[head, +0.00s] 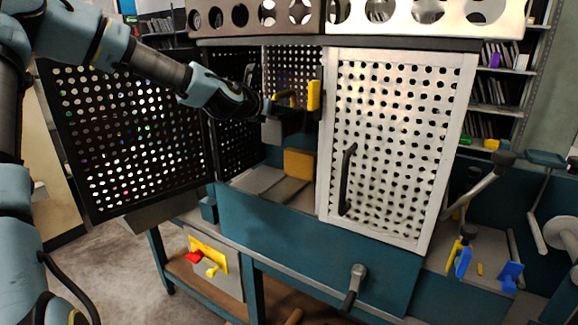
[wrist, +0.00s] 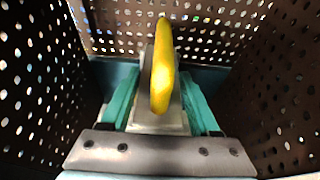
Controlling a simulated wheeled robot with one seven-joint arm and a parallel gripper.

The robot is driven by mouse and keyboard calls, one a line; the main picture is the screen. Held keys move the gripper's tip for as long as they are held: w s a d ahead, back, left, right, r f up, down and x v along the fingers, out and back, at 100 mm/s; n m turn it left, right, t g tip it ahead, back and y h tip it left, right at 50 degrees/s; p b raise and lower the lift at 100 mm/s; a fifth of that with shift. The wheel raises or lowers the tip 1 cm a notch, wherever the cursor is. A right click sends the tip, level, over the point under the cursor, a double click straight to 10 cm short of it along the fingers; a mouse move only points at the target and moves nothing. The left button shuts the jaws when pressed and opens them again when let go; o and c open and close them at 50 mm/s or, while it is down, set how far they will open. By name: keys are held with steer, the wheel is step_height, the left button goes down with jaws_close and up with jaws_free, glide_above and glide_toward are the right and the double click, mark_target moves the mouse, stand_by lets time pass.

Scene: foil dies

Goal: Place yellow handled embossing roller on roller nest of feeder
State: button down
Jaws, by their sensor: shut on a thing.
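My gripper (head: 270,108) reaches from the left through the open front of a teal press cabinet with perforated doors. It is shut on the yellow handled embossing roller (head: 286,97), whose grey body hangs below the handle, above the cabinet's bed. In the wrist view the yellow handle (wrist: 162,68) stands up between the two teal fingers (wrist: 160,100), with a grey metal body under it. The roller's underside is hidden. I cannot clearly make out the roller nest of the feeder.
A black perforated door (head: 130,130) stands open at left; a pale perforated door (head: 385,150) covers the right front. A yellow block (head: 299,163) sits inside by the grey bed plates (head: 257,180). A side bench with blue and yellow clamps (head: 463,258) stands at right.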

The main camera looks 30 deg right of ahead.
step_height(320, 180, down, 17)
steer(key=p, duration=0.4)
steer(key=shift+d+f, duration=0.15)
steer(key=shift+f, duration=0.1)
steer(key=shift+c, duration=0.6)
jaws_free()
steer(key=shift+f, duration=0.15)
steer(key=b+v, duration=0.2)
steer(key=v, duration=1)
steer(key=shift+s+b, duration=0.1)
steer(key=shift+b, duration=0.3)
